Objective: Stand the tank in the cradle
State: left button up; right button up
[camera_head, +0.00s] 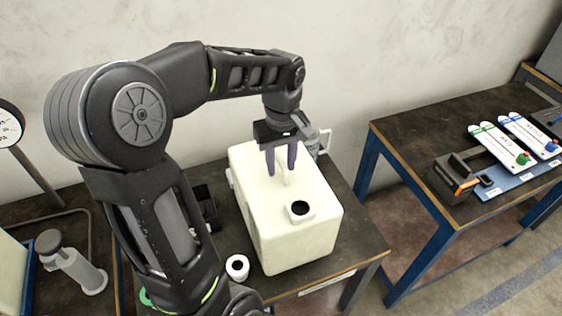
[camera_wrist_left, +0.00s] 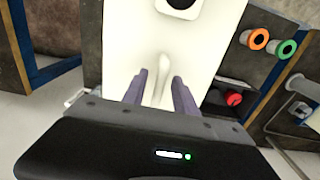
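The tank (camera_head: 290,240) is a big cream box with a black filler opening on top, standing upright on the dark left table. It also fills the middle of the left wrist view (camera_wrist_left: 190,45). My left gripper (camera_head: 281,172) points down over the tank's top. Its purple fingers (camera_wrist_left: 162,90) are apart, one on each side of a raised cream grip on the tank's top. A gap seems to show beside the grip, so the fingers look open around it. I cannot pick out the cradle for certain; a dark part (camera_head: 204,207) shows left of the tank, half hidden by my arm.
A floor gap separates the tables.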

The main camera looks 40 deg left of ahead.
pick_arm(q)
jog(key=shift+r, duration=0.15)
notch_tip(320, 180, up, 8)
jog(key=shift+w+f, duration=0.1)
notch_tip(320, 180, up, 4)
jog(key=shift+r+p, duration=0.1)
jog(key=shift+p, duration=1)
jog(key=shift+o, duration=0.5)
